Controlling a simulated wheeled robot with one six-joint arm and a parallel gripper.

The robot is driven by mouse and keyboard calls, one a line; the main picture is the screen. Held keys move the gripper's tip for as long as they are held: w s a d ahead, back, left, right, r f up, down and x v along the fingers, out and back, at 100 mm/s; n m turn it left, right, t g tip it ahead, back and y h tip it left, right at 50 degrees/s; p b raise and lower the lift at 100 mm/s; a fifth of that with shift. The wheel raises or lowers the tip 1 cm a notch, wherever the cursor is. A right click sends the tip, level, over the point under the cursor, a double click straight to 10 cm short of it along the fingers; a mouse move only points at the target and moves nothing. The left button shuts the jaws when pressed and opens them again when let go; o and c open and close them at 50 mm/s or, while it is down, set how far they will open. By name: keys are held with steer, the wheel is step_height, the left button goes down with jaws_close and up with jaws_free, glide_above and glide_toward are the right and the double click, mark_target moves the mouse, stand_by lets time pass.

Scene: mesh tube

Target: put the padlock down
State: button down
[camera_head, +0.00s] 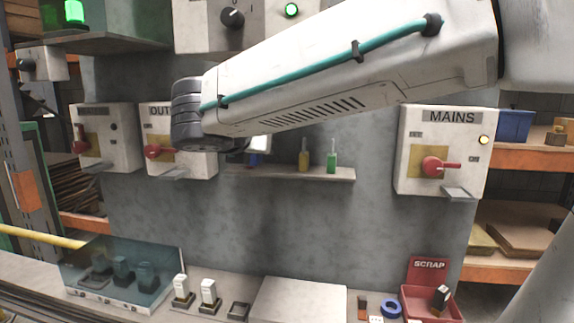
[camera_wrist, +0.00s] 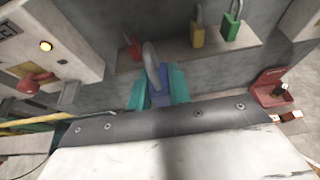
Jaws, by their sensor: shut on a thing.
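In the wrist view my gripper (camera_wrist: 158,86) has its teal fingers shut on a blue padlock (camera_wrist: 160,98) with a grey shackle standing up. It is held in front of the wall shelf (camera_wrist: 180,52); I cannot tell whether it touches the shelf. A red padlock (camera_wrist: 130,48), a yellow padlock (camera_wrist: 198,36) and a green padlock (camera_wrist: 231,26) are on the shelf. In the head view the yellow padlock (camera_head: 303,161) and green padlock (camera_head: 332,161) stand on the shelf (camera_head: 300,174). A bit of blue (camera_head: 256,159) shows below my arm, which hides most of my gripper.
Switch boxes with red handles flank the shelf: MAINS (camera_head: 446,150) at right, another (camera_head: 178,140) at left. The bench below holds a clear-covered case (camera_head: 125,275), a pale flat box (camera_head: 300,302) and a red SCRAP bin (camera_head: 430,303).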

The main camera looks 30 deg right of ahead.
steer(key=w+d, duration=0.3)
steer(key=d, duration=0.1)
steer(key=w+d+f, duration=0.1)
steer(key=w+d, duration=0.5)
steer(key=d, duration=0.1)
steer(key=shift+w+d+f, duration=0.25)
steer(key=shift+d, duration=0.05)
steer(key=shift+d+f, duration=0.1)
steer(key=shift+f, duration=1.65)
steer(key=shift+f, duration=0.15)
steer(key=c, duration=1.3)
jaws_free()
